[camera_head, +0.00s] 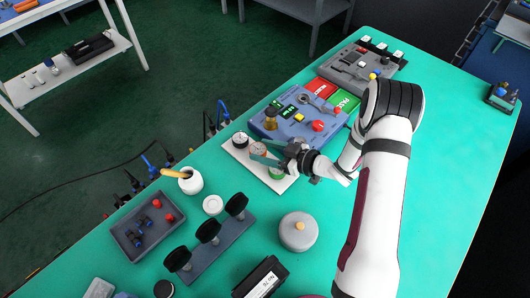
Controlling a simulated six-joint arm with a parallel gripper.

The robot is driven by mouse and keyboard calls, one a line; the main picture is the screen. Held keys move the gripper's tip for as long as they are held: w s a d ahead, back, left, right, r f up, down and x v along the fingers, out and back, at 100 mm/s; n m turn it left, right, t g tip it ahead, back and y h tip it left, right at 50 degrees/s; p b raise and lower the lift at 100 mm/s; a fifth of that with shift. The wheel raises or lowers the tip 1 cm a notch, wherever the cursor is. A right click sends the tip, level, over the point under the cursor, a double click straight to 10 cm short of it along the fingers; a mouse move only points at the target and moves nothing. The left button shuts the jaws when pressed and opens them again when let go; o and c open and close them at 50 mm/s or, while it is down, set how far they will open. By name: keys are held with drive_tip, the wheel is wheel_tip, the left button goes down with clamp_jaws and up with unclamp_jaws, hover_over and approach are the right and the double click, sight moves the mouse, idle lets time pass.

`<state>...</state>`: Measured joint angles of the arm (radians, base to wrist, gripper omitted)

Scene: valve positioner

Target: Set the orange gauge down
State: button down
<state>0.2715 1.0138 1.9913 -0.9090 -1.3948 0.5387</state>
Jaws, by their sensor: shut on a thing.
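My gripper (263,154) is shut on the orange gauge (259,149), a small round dial with an orange rim. It holds the gauge over the white board (233,153). A black-rimmed gauge (239,139) stands on the board to the left of my gripper. A green gauge (277,174) sits on the board just below my gripper, partly hidden. I cannot tell whether the orange gauge touches the board.
A blue-grey panel (290,112) with knobs and a brass fitting lies just behind. A white pot (191,182) with a brush, a grey parts tray (130,240), a stand of black knobs (208,247) and a lidded grey pot (298,231) stand nearer.

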drive_tip(key=shift+f, duration=0.75)
drive_tip(key=shift+f, duration=0.1)
drive_tip(key=shift+c, duration=0.8)
unclamp_jaws()
